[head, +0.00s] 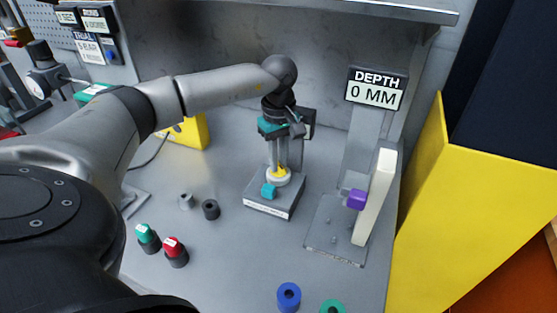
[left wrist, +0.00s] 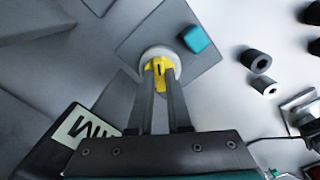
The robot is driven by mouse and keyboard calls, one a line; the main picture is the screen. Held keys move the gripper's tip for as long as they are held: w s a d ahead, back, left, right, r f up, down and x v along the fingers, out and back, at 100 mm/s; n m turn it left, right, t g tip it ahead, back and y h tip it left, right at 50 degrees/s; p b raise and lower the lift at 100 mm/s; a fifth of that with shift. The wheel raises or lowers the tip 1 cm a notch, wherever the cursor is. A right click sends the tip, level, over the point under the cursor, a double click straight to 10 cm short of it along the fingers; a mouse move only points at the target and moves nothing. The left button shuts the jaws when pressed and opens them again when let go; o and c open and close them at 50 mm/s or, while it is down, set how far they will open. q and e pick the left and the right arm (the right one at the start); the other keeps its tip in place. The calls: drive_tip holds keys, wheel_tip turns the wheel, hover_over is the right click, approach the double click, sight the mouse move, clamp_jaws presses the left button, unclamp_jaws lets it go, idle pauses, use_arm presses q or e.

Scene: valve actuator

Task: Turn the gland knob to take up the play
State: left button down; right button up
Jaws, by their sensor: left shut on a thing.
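The yellow gland knob (head: 283,171) sits on a round white collar (head: 278,181) on a small grey block (head: 258,210). My left gripper (head: 279,166) reaches down from above, its fingers shut on the knob. In the left wrist view the knob (left wrist: 159,84) shows between the fingertips, with the white collar (left wrist: 158,52) around it. A teal cube (head: 268,190) is on the block beside the collar; it also shows in the left wrist view (left wrist: 196,38). My right gripper is not in view.
A display (head: 376,90) reading "DEPTH 0 MM" stands right of the block, above a fixture with a purple piece (head: 356,199) and a cream bar (head: 376,198). Green (head: 147,236) and red (head: 174,250) capped cylinders stand front left. A yellow panel (head: 470,200) bounds the right.

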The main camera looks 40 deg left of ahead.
use_arm(q)
drive_tip(key=m, duration=0.4)
drive_tip(key=shift+b, duration=0.3)
drive_tip(key=m, duration=0.4)
drive_tip(key=shift+r+m, duration=0.1)
drive_tip(key=shift+m, duration=0.5)
drive_tip(key=c, duration=0.9)
unclamp_jaws()
drive_tip(key=shift+o, duration=0.2)
wheel_tip(320, 180, up, 15)
drive_tip(key=p, duration=0.1)
drive_tip(key=shift+r, duration=0.1)
